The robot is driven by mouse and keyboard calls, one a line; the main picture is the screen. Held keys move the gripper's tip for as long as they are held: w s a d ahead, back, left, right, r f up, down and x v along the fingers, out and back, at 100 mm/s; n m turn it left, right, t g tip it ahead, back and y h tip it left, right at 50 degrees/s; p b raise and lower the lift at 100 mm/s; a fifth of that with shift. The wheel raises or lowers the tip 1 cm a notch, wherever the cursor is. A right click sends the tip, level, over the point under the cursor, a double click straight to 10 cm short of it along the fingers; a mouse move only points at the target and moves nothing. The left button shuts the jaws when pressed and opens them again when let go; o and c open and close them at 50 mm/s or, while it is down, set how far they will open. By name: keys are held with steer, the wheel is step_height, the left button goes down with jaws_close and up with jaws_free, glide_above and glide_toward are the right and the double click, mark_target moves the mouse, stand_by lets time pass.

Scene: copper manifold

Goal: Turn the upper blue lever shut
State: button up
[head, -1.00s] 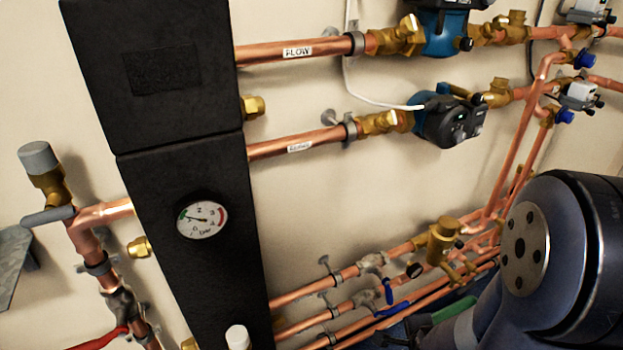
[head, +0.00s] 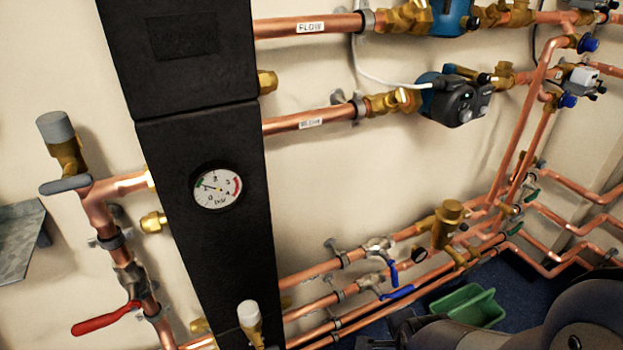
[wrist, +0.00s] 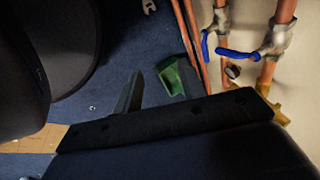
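The upper blue lever (head: 393,273) sits on a silver valve on the upper of the low copper pipes. It points down, across its pipe. In the wrist view this lever (wrist: 237,53) reaches left from its valve. The lower blue lever (head: 398,293) lies roughly along its own pipe, and it shows further left in the wrist view (wrist: 205,44). My gripper (wrist: 196,90) shows in the wrist view with its fingers apart and nothing seen between them. It is apart from both levers. In the head view only my dark arm shows at the bottom right; the gripper is not seen.
A brass fitting (head: 442,225) stands on the pipes right of the levers. A black column with a gauge (head: 217,187) is to the left. A red lever (head: 105,319) is at the lower left. A green bin (head: 468,306) stands on the blue floor.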

steer(key=shift+s+a+f, duration=0.1)
steer(key=shift+a+f, duration=0.05)
steer(key=shift+f, duration=0.1)
steer(key=shift+c, duration=0.2)
steer(key=m+t+y+b, duration=0.4)
steer(key=m+t+y, duration=0.5)
steer(key=m+y, duration=0.25)
glide_toward(397, 280)
steer(key=shift+n, duration=0.35)
steer(key=b+x, duration=0.1)
steer(key=x, duration=1)
steer(key=shift+f+b, duration=0.15)
steer(key=shift+b, duration=0.15)
